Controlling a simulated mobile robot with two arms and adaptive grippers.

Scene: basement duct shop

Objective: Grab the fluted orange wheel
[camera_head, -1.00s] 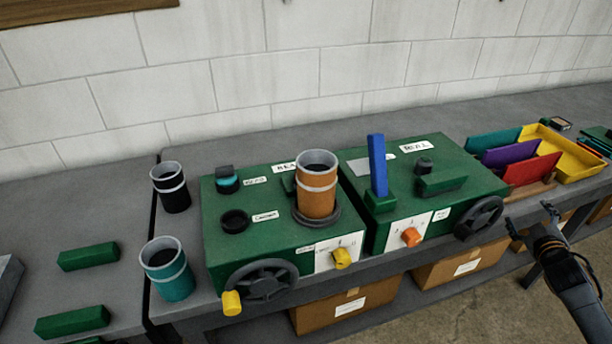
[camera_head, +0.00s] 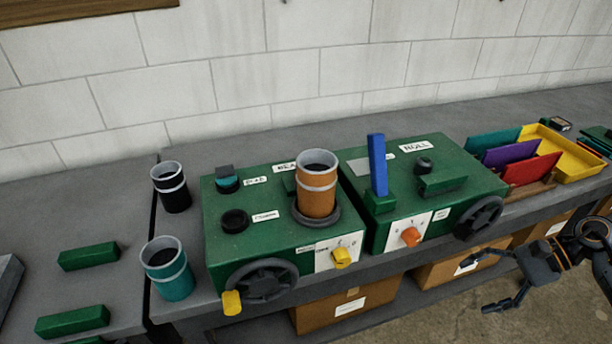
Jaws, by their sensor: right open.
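The small orange knob (camera_head: 411,237) on the front panel of the right green machine (camera_head: 470,188) best matches the fluted orange wheel; its fluting is too small to make out. My right gripper (camera_head: 476,285) is open and empty at the lower right, fingers pointing left. It is apart from the knob, to its right and lower in the picture, in front of the bench. My left gripper is not in view.
A black handwheel (camera_head: 479,218) sits right of the knob. The left green machine (camera_head: 235,250) has a yellow knob (camera_head: 341,258) and an orange duct piece (camera_head: 317,199). A blue lever (camera_head: 378,165) stands upright. Cardboard boxes (camera_head: 350,308) sit under the bench.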

